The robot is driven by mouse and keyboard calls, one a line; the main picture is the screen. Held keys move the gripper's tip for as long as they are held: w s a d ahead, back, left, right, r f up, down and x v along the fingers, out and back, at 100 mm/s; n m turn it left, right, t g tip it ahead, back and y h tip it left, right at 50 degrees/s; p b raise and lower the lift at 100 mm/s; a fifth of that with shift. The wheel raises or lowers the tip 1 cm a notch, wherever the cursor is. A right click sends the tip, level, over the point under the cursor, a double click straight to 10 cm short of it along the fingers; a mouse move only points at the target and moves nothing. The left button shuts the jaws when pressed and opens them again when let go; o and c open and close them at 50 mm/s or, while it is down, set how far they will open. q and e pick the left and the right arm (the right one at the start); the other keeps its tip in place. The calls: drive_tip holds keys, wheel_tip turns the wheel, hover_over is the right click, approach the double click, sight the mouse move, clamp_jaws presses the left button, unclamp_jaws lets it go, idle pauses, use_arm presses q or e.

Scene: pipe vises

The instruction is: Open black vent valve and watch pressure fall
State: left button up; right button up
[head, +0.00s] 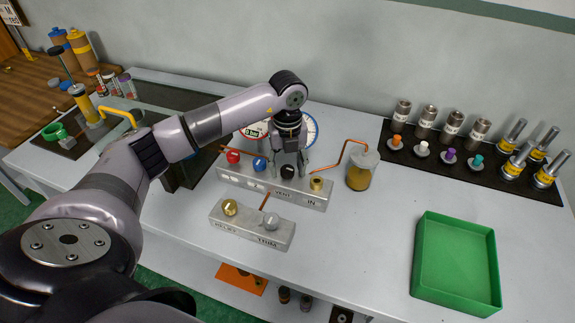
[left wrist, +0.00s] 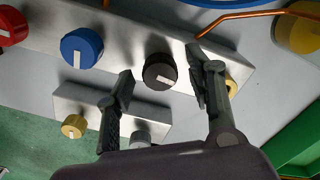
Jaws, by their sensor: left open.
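The black vent knob (head: 288,171) sits on the grey valve block (head: 233,176) above the label VENT, between a blue knob (head: 259,163) and a brass knob (head: 317,183). My left gripper (head: 290,158) points down over it. In the left wrist view the black knob (left wrist: 160,72) shows between the open fingers of my left gripper (left wrist: 160,66), with no clear contact. Its white mark lies nearly crosswise, while the blue knob's (left wrist: 82,48) mark runs lengthwise. Round gauges (head: 312,128) stand behind my gripper, partly hidden; their needles cannot be read. My right gripper is out of view.
A red knob (head: 233,156) is at the block's left end. A lower block (head: 250,229) with two knobs stands in front. A copper pipe (head: 345,148) runs to an amber jar (head: 362,170) close on the right. A green tray (head: 456,258) lies right; the table between is clear.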

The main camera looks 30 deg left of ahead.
sight(288, 169)
use_arm(q)
wheel_tip(288, 169, up, 12)
idle(0.4)
idle(0.5)
